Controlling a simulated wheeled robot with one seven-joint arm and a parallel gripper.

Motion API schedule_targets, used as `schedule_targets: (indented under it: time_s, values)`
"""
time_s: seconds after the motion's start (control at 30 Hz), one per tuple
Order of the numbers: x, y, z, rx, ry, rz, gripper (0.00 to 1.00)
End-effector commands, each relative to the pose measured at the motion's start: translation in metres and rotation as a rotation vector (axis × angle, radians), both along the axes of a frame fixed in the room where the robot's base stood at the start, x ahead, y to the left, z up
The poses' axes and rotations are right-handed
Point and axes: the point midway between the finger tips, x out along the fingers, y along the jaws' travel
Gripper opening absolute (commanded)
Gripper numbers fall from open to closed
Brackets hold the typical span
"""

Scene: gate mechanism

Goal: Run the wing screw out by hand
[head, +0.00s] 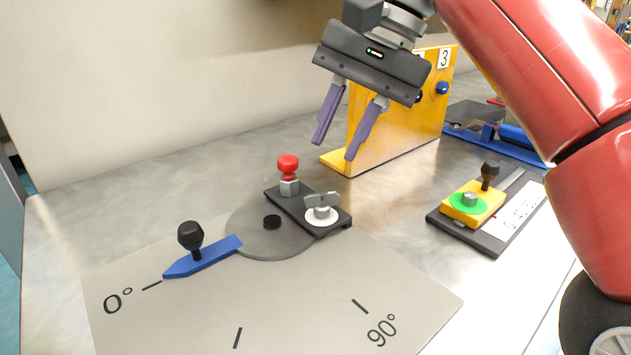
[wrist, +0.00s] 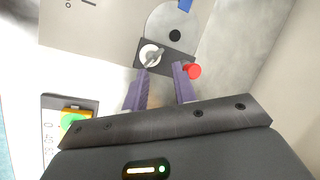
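The wing screw (head: 322,203) is a grey two-winged screw on a white disc at the right end of a dark bar. It also shows in the wrist view (wrist: 150,56), just beyond the tip of one finger. My gripper (head: 335,148) is open and empty, held above and behind the dark bar (head: 304,207). In the wrist view its purple fingers (wrist: 164,70) point toward the bar and appear apart from the screw. A red knob (head: 288,166) on a metal block stands at the bar's other end.
A blue pointer (head: 203,257) with a black knob lies toward 0° on the grey plate (head: 290,305). A yellow upright panel (head: 393,125) stands behind my gripper. A yellow slider with a green disc (head: 472,204) sits to the right. The plate's front is clear.

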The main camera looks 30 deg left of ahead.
Motion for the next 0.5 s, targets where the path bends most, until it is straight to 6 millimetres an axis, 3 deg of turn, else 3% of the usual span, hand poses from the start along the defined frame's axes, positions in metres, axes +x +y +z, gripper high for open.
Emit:
schedule_targets:
  time_s: [0.1,0.3,0.5]
  values:
    - [0.0004,0.0004,0.0005,-0.087,0.091,-0.307,0.27]
    - [0.0007,0.001,0.0012,-0.216,0.227,-0.763,0.27]
    - [0.001,0.0013,0.0012,-0.283,0.296,-0.995,0.27]
